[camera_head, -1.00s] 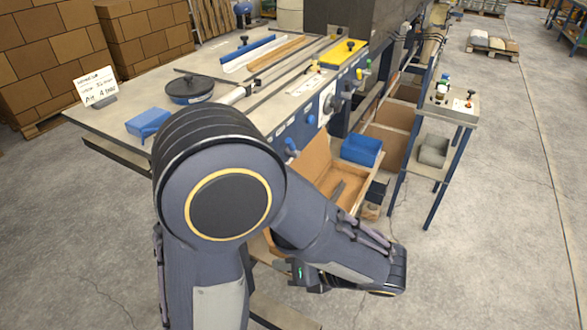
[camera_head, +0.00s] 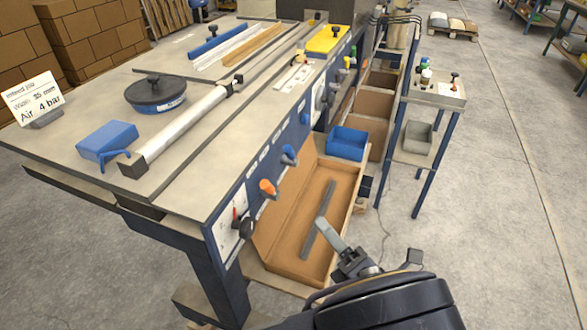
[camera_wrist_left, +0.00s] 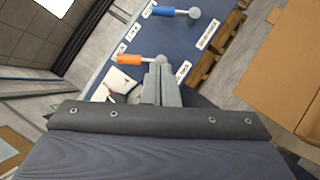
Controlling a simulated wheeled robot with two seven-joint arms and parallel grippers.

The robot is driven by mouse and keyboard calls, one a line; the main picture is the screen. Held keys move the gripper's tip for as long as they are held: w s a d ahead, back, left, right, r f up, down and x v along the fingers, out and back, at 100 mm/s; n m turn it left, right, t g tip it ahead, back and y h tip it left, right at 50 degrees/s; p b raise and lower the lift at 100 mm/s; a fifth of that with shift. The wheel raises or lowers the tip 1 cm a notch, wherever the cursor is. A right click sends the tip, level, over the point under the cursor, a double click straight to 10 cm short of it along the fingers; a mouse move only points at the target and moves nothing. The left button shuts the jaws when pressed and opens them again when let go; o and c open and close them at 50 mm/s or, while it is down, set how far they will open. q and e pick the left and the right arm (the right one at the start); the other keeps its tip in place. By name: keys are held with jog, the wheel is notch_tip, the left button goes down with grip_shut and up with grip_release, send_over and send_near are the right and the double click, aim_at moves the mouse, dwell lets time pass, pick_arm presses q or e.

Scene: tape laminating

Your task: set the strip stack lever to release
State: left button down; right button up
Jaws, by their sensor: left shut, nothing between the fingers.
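The blue front panel of the bench carries several levers. An orange-handled lever (camera_head: 268,188) and a blue-handled lever (camera_head: 289,155) are nearest, with a black knob (camera_head: 243,228) at the near end. The labels are too small to read, so I cannot tell which is the strip stack lever. My left gripper (camera_head: 325,228) is shut and empty, out in front of the panel over the open carton. In the left wrist view its closed fingers (camera_wrist_left: 160,82) overlap the pivot end of the orange lever (camera_wrist_left: 140,60); the blue lever (camera_wrist_left: 175,12) is beyond. Contact is not visible.
An open carton (camera_head: 265,235) with a grey strip inside lies below the panel. A blue bin (camera_head: 347,143) and a small side stand (camera_head: 437,92) are farther back.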

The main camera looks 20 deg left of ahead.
pick_arm(q)
send_near(287, 154)
jog(key=a+f, duration=0.2)
jog(key=a, duration=0.2)
jog(key=w+a+r, duration=0.2)
jog(key=w, duration=0.1)
jog(key=shift+r+p, duration=0.25)
jog(key=shift+p, duration=0.15)
pick_arm(e)
jog(key=shift+r, duration=0.4)
jog(key=shift+r, duration=0.1)
